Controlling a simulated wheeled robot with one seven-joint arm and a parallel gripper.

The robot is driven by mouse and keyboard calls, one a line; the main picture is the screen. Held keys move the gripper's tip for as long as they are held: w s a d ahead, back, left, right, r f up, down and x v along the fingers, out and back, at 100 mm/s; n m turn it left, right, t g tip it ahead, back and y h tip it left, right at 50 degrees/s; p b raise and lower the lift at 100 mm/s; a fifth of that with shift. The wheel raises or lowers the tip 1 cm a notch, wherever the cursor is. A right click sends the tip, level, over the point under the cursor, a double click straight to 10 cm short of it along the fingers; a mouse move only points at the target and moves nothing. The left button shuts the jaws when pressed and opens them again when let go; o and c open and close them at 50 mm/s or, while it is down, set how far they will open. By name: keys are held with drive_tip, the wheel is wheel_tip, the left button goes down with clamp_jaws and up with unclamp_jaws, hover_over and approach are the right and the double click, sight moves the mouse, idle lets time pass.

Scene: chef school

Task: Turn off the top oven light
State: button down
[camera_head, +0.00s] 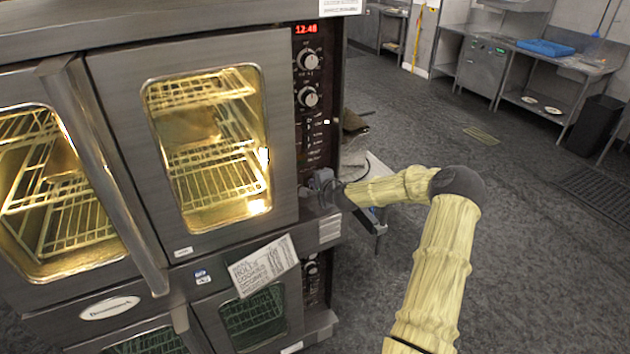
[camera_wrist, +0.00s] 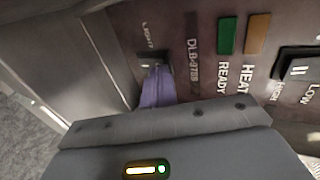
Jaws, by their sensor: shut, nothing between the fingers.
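The top oven (camera_head: 180,255) has its doors closed, and its interior glows yellow through both windows. Its dark control panel (camera_head: 318,130) runs down the right side. In the wrist view a small dark light switch (camera_wrist: 167,60) sits under the word LIGHT. My gripper (camera_head: 318,186) is at the lower end of the panel in the head view. In the wrist view its shut purple fingers (camera_wrist: 156,72) are at the switch and overlap part of it. They hold nothing. I cannot tell whether they touch the switch.
Green and amber indicators (camera_wrist: 227,36) labelled READY and HEAT and a black rocker switch (camera_wrist: 297,66) are right of the light switch. Two knobs (camera_head: 308,60) and a red display (camera_head: 306,29) are higher on the panel. The lower oven (camera_head: 255,318) is dark. Open floor (camera_head: 530,250) lies right.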

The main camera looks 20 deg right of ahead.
idle(0.3)
drive_tip(key=shift+w+b, duration=0.4)
drive_tip(key=shift+b, duration=0.35)
drive_tip(key=shift+r, duration=0.1)
drive_tip(key=shift+r+p, duration=0.45)
drive_tip(key=shift+r, duration=0.4)
drive_tip(key=shift+s, duration=0.1)
drive_tip(key=shift+s+f, duration=0.1)
drive_tip(key=shift+s, duration=0.1)
drive_tip(key=r+b+v, duration=0.1)
drive_tip(key=b+v, duration=0.4)
drive_tip(key=v, duration=0.7)
drive_tip(key=shift+r, duration=0.35)
